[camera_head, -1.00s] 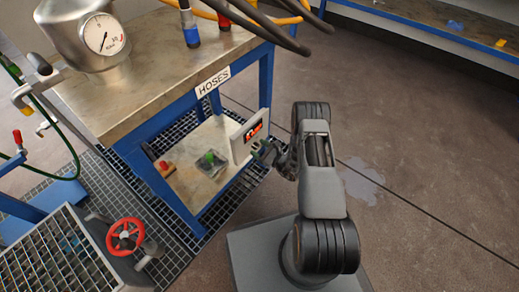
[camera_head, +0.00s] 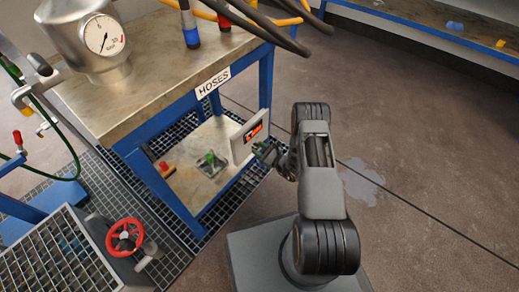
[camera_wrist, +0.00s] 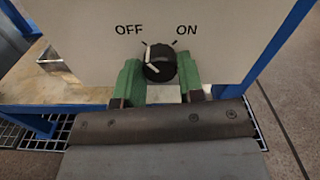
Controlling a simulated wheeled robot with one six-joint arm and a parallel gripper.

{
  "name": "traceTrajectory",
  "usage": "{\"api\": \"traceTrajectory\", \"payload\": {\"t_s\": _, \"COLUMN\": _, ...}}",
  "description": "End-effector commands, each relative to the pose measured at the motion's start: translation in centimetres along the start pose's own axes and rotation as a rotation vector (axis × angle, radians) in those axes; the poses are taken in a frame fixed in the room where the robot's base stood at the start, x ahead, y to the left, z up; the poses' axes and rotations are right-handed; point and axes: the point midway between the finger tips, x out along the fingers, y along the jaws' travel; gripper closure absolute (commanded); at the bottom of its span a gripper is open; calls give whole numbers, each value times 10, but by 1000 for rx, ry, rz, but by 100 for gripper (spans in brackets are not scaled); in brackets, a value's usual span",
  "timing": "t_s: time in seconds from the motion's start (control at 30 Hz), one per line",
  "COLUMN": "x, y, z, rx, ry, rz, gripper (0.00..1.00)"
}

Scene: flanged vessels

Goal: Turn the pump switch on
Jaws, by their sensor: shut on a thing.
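The pump switch is a round black knob (camera_wrist: 160,62) with a white pointer line, on a pale panel marked OFF and ON in the wrist view. Its pointer is turned to the upper left, towards the OFF mark. My gripper (camera_wrist: 161,82) has its green fingers on both sides of the knob, shut on it. In the head view the panel (camera_head: 243,143) with a lit red display stands at the right end of the bench's lower shelf. My gripper (camera_head: 264,153) is at its face there, and the knob is too small to make out.
The blue-framed bench (camera_head: 160,88) bears a HOSES label and a metal vessel with a gauge (camera_head: 104,34). A box with a green knob (camera_head: 210,162) sits on the lower shelf. A red handwheel (camera_head: 125,235) is at lower left. The floor on the right is open, with a wet patch (camera_head: 362,184).

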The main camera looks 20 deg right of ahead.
Motion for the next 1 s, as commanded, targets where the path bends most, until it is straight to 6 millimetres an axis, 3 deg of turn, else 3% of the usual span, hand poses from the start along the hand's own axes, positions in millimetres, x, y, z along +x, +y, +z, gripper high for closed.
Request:
{"api": "traceTrajectory", "payload": {"t_s": 0.27, "x": 0, "y": 0, "z": 0, "rx": 156, "ry": -1, "rz": 1, "gripper": 88}}
{"api": "traceTrajectory", "payload": {"t_s": 1.0, "x": 0, "y": 1, "z": 0, "rx": 854, "ry": 0, "rz": 2, "gripper": 88}}
